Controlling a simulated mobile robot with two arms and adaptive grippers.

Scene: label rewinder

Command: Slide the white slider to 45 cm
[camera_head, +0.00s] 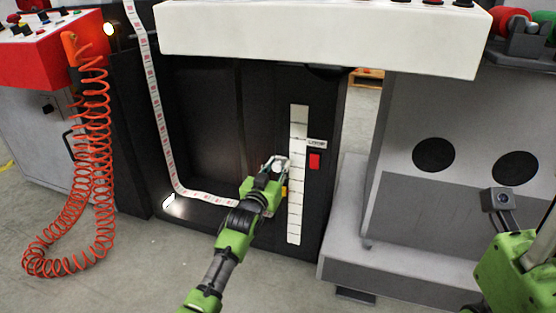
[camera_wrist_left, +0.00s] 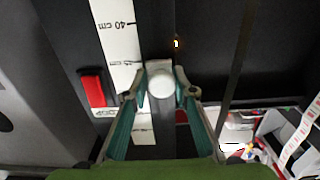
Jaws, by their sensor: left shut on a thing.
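The white slider (camera_head: 281,161) is a round knob beside the vertical white scale (camera_head: 298,118) on the dark machine panel. In the left wrist view the slider (camera_wrist_left: 161,86) sits between the fingertips of my left gripper (camera_wrist_left: 160,92), which is shut on it. In that view the scale (camera_wrist_left: 122,45) runs left of the slider, with a "40 cm" label near the top edge. Another label lies closer to the slider but is too blurred to read. My left gripper also shows in the head view (camera_head: 274,168).
A red switch (camera_head: 314,161) sits just right of the scale. A white overhanging panel (camera_head: 320,38) is above. A label strip (camera_head: 157,110) runs down the left of the dark bay. A coiled orange hose (camera_head: 93,150) hangs at far left. A grey machine (camera_head: 440,110) stands right.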

